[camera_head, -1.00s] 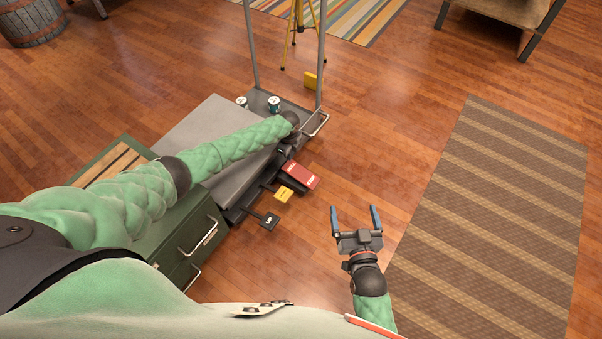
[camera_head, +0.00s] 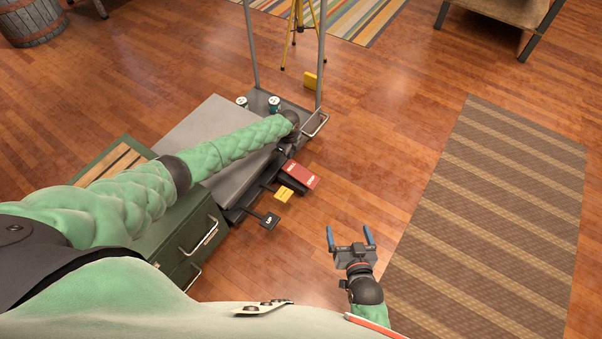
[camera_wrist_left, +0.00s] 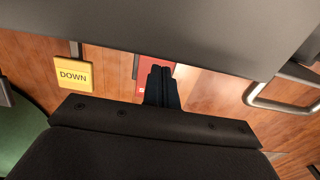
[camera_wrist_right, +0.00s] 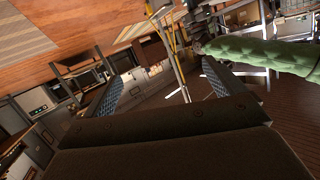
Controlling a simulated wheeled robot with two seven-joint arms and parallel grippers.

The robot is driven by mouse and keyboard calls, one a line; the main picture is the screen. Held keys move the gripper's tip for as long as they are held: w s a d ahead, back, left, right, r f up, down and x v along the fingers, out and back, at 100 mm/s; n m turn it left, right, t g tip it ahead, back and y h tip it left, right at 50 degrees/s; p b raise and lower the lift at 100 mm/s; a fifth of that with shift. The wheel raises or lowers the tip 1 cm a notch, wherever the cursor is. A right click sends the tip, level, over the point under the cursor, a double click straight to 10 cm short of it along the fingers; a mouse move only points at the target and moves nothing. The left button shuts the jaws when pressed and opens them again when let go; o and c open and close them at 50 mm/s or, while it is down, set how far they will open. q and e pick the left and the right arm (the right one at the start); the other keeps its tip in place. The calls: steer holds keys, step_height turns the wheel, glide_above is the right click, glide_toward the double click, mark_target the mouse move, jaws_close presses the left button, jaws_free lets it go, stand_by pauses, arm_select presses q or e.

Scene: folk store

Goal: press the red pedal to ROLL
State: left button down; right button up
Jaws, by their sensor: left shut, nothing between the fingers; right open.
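The red pedal (camera_head: 300,175) with white lettering is at the right side of the grey lift platform; its tilt and which end is lower are hard to tell. My left gripper (camera_head: 285,151) is by the pedal's far end, partly hidden by my forearm. In the left wrist view my left gripper (camera_wrist_left: 161,72) is shut and empty, its tips overlapping the red pedal (camera_wrist_left: 142,90); I cannot tell whether they touch it. My right gripper (camera_head: 350,232) is open and empty above the floor, right of the pedals. Its open fingers also show in the right wrist view (camera_wrist_right: 160,75).
A yellow DOWN pedal (camera_head: 283,194) and a black UP pedal (camera_head: 270,220) sit nearer me. Floor to the right is clear, with a striped rug (camera_head: 490,220).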

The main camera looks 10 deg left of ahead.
steer(key=s+d+f+g+h+p, duration=0.1)
steer(key=s+f+g, duration=0.5)
steer(key=s+f, duration=0.6)
step_height(320, 180, down, 3)
steer(key=shift+d+f+g+p, duration=0.25)
steer(key=shift+g+p, duration=0.15)
steer(key=shift+p, duration=0.3)
stand_by(0.6)
steer(key=shift+w, duration=0.1)
stand_by(0.3)
